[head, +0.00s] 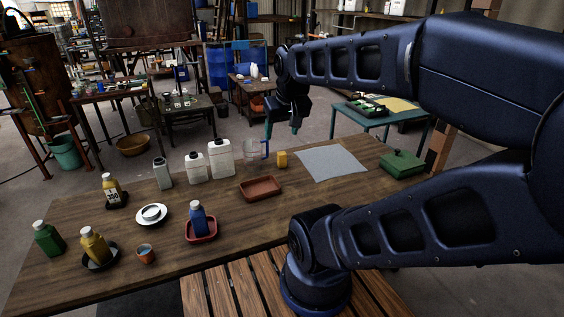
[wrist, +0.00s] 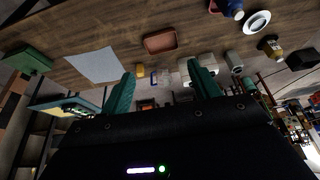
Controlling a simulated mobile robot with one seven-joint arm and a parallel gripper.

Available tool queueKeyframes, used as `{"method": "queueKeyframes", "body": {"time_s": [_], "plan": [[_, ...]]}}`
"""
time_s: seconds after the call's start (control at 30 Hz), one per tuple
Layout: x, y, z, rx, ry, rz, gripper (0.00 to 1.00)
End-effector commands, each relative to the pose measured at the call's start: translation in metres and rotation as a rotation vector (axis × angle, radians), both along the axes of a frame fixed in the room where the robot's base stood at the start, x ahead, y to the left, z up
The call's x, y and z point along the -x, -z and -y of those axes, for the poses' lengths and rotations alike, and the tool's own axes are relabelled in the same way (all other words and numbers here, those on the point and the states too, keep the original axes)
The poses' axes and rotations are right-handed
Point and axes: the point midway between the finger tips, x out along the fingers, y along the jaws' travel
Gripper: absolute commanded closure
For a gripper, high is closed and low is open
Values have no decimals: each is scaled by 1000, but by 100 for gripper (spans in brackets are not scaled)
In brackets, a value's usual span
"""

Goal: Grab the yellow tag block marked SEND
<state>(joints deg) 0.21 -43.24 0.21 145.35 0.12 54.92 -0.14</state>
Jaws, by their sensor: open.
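The yellow block (head: 282,159) stands on the wooden table between a clear jug with a blue handle (head: 257,150) and a grey mat (head: 331,163). Its marking is too small to read. In the wrist view, which is upside down, the yellow block (wrist: 140,71) shows small between the fingers. My gripper (head: 281,128) is above the far side of the table, apart from the block. Its two green fingers (wrist: 163,84) are spread, with nothing held between them.
A brown tray (head: 260,188) lies in front of the block. White jugs (head: 220,159) stand to the left. A green box (head: 402,164) sits at the right end. A blue bottle (head: 198,217) stands in a red tray (head: 201,237). The grey mat is bare.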

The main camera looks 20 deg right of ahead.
Motion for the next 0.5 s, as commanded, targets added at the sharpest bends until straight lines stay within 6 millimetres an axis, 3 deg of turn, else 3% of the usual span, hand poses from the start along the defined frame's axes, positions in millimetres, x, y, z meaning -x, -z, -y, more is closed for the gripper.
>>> {"method": "queueKeyframes", "body": {"time_s": [0.27, 0.5], "plan": [[-5, -1, 1, 7, -12, -5, 38], [-49, -9, 8, 70, -121, -45, 38]]}}
